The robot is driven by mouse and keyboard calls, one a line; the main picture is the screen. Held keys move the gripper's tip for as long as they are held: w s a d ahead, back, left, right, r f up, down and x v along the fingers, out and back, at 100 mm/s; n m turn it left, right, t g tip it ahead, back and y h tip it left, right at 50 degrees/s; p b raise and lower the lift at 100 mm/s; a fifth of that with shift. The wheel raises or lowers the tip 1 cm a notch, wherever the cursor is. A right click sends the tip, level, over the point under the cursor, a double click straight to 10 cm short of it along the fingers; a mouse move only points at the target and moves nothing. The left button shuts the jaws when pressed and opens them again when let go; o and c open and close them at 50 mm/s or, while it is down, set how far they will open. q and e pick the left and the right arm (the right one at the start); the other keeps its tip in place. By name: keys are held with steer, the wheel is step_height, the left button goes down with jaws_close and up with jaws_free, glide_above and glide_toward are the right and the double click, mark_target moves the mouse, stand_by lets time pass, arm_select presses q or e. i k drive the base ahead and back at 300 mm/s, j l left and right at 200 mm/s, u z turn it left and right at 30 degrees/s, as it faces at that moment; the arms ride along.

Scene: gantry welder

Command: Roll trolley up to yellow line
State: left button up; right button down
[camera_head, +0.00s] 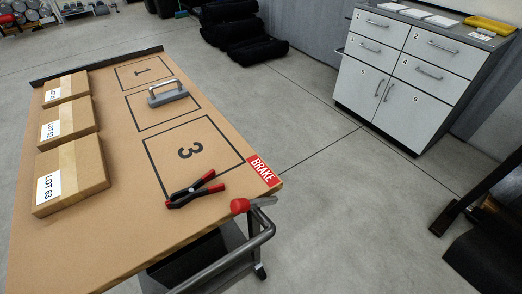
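The trolley (125,240) fills the left and centre of the view, with a tan top, a dark raised far edge and marked zones, of which 1 and 3 can be read. Its grey tubular handle (232,254) is at the near right end. A lever with a red knob (240,205) stands beside a red BRAKE label (261,170). A dark lower shelf and a caster (260,271) show below. Neither of my grippers is in view. No yellow line shows on the visible floor.
Three cardboard boxes, the nearest (75,175) marked LOT 63, line the trolley's left side. A drawer cabinet (405,75) stands upper right; black rolls (240,35) lie behind. Floor between is clear.

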mark_target(95, 244)
steer(key=u, duration=1.25)
